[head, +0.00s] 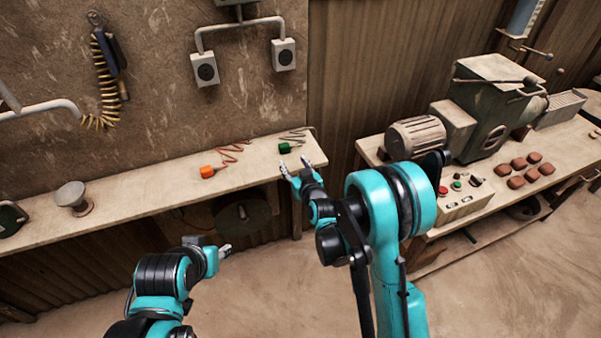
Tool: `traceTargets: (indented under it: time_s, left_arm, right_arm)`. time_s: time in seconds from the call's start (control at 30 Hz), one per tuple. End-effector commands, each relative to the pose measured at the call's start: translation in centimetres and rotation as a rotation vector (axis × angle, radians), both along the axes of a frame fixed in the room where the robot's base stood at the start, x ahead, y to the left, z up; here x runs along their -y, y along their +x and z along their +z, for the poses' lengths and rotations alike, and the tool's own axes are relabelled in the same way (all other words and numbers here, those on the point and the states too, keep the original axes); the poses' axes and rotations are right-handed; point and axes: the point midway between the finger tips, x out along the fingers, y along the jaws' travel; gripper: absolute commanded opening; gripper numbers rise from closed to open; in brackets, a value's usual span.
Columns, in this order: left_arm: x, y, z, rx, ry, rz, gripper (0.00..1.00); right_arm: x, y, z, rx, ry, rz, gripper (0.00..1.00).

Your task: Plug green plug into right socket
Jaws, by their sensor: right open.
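The green plug (284,147) lies on the wooden shelf near its right end, with its coiled cord behind it. My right gripper (294,167) is open and empty, just in front of and slightly right of the green plug, apart from it as far as I can tell. The right socket (284,56) is a grey box on the wall above the shelf, with a dark round face. The left socket (206,70) hangs to its left on the same conduit. My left gripper (226,250) is low in front of the shelf; its fingers are too small to read.
An orange plug (207,171) with a red coiled cord lies on the shelf (130,200) to the left. A metal stand (73,197) is farther left. At right, a bench holds a press machine (490,110), a control box (462,198) and several red tiles (517,163).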

Motion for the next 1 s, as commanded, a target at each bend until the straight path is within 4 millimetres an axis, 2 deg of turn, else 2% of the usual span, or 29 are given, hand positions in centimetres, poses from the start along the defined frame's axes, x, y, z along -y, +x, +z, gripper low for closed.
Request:
traceTargets:
  time_s: [0.4,0.6,0.8,1.0]
  left_arm:
    - [0.0,0.0,0.6,0.000,0.000,0.000,0.40]
    - [0.0,0.0,-0.5,0.000,0.000,0.000,0.40]
    - [0.0,0.0,-0.8,0.000,0.000,0.000,0.40]
    - [0.0,0.0,-0.8,0.000,0.000,0.000,0.40]
  right_arm:
    - [-1.6,5.4,-1.3,-0.001,0.000,0.000,0.52]
    - [-2.2,7.6,-2.2,-0.002,0.000,0.000,0.52]
    - [-2.5,8.8,-2.3,-0.002,0.000,0.000,0.52]
    - [-2.6,8.9,-2.3,-0.002,0.000,0.000,0.52]
